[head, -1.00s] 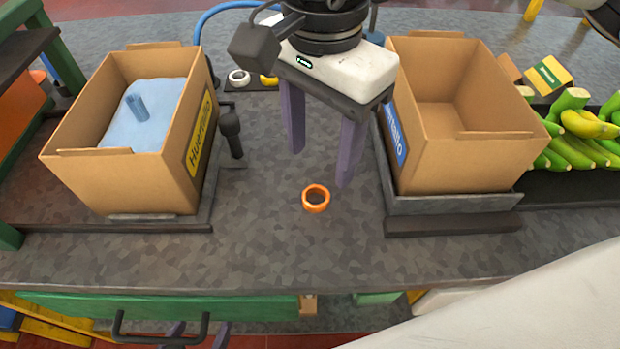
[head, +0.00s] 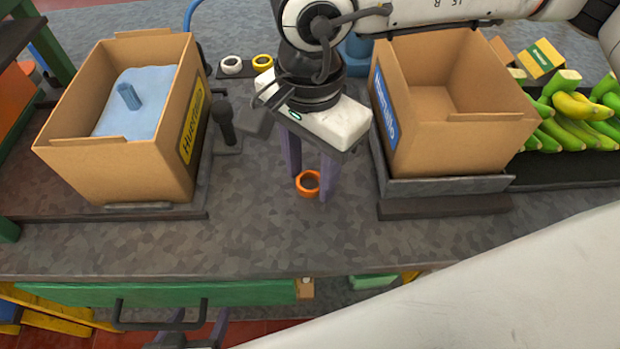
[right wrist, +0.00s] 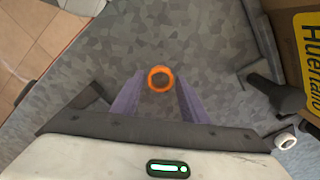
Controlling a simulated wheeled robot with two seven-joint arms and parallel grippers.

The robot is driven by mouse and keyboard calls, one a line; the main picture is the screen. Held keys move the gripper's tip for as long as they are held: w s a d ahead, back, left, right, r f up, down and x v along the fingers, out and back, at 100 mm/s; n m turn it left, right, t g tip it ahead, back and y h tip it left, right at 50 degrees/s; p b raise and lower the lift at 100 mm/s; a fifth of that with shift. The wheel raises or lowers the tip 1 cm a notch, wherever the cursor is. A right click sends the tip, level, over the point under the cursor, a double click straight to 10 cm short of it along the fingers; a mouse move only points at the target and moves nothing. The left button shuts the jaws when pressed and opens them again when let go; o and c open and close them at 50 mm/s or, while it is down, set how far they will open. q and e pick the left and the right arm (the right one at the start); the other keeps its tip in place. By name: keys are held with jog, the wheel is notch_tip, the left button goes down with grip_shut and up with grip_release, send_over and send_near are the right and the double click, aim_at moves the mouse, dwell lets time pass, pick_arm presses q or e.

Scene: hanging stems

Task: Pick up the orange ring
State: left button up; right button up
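The orange ring (head: 308,192) lies flat on the grey table, between the two boxes. My right gripper (head: 310,180) points down over it with its purple fingers apart, one on either side of the ring. In the right wrist view the ring (right wrist: 160,68) shows between the open fingertips, with a gap on each side. Nothing is held. Of my left gripper only a purple finger part (head: 221,324) seems to show at the bottom edge; its opening is unclear.
A cardboard box (head: 110,165) with blue contents stands at left, an empty box (head: 455,150) at right. A dark upright handle (head: 224,120), a white ring (head: 231,65) and a yellow ring (head: 263,61) are behind. Bananas (head: 575,120) lie far right. The table front is clear.

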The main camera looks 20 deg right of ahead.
jog(key=c, duration=0.9)
